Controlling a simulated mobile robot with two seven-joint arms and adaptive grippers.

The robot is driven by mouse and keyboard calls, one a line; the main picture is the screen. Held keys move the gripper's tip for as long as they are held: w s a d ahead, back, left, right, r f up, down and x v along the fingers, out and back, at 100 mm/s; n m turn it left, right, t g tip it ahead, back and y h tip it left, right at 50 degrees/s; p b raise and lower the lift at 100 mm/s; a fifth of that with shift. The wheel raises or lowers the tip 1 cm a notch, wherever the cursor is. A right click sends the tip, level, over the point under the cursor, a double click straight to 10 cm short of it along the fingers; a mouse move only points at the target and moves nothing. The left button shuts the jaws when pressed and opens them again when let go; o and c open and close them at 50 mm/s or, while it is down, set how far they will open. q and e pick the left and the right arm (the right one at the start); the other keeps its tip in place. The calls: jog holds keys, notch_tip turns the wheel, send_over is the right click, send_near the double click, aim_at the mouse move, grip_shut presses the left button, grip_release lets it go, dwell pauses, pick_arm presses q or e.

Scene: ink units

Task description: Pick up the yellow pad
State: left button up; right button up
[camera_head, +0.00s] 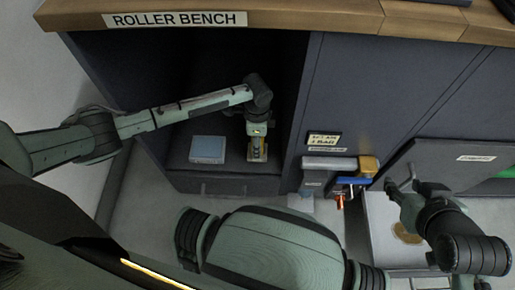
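A flat, round, dull-yellow pad (407,233) lies in the pale open drawer (381,254) at the lower right, partly hidden by my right arm. My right gripper (400,184) is above the drawer's far part, beside the grey flap, apart from the pad. Its fingers look spread, with nothing seen between them. My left gripper (257,154) points down inside the dark bench recess, to the right of a light-blue box. Yellow shows at its tip; I cannot tell whether it is shut or holds anything.
The light-blue box (208,149) sits on the recess floor. A grey and yellow fixture (340,165) with blue and orange parts juts from the cabinet front. A raised grey flap (455,165) stands behind the drawer. The wooden bench top (310,18) overhangs the recess.

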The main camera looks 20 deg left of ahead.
pick_arm(q)
jog(key=shift+f, duration=0.4)
jog(key=c, duration=1.3)
pick_arm(e)
jog(key=shift+w+a+r, duration=0.25)
jog(key=shift+w+a, duration=0.05)
jog(key=shift+w, duration=0.05)
pick_arm(q)
jog(key=shift+r, duration=0.1)
